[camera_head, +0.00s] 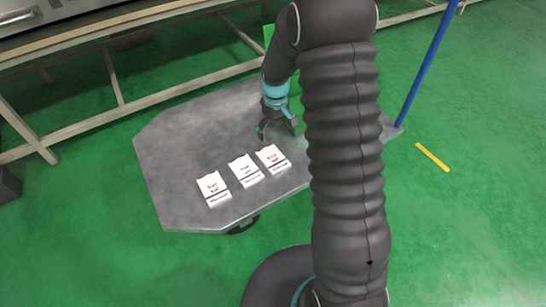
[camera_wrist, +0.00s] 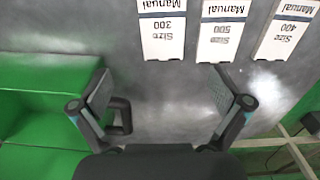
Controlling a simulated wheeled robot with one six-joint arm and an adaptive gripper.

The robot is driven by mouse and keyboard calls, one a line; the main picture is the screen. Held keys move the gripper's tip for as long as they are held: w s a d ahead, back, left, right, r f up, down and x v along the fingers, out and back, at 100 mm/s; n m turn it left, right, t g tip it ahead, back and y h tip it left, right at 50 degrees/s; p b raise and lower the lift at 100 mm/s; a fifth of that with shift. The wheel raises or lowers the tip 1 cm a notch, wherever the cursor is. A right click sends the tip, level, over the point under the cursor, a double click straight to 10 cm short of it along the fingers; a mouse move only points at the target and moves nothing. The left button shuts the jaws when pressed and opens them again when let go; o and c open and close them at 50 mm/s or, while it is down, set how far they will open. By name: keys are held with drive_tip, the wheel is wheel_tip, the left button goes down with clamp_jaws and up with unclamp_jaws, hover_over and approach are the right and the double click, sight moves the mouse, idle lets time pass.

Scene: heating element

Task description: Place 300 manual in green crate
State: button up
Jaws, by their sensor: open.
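Three white manuals lie flat in a row on the grey table (camera_head: 185,130). In the wrist view they appear upside down: the 300 manual (camera_wrist: 162,28) at left, the 500 manual (camera_wrist: 221,30) in the middle and the 400 manual (camera_wrist: 287,32) at right. In the head view the 300 manual (camera_head: 272,158) is the right one, closest to my gripper (camera_head: 277,127). My gripper is open and empty above the table, beyond the row. In the wrist view the open fingers (camera_wrist: 162,92) are apart from the manuals. The green crate (camera_wrist: 50,72) shows at left there; my arm mostly hides it in the head view.
A blue pole (camera_head: 425,65) stands at the table's right corner. A beige metal frame (camera_head: 120,108) runs behind the table. The table's left part is clear. The floor (camera_head: 470,220) is green, with a yellow strip (camera_head: 432,157) at right.

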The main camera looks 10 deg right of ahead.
hover_over(273, 158)
drive_tip(key=f, duration=0.8)
drive_tip(key=shift+s+d+f, duration=0.2)
drive_tip(key=shift+d+f, duration=0.05)
drive_tip(key=shift+d, duration=0.05)
drive_tip(key=shift+w+a+f, duration=0.1)
drive_tip(key=shift+a+f, duration=0.05)
drive_tip(key=shift+f, duration=1.2)
drive_tip(key=shift+w+a+f, duration=0.1)
drive_tip(key=shift+a+f, duration=0.05)
drive_tip(key=shift+f, duration=1.2)
drive_tip(key=c, duration=1.2)
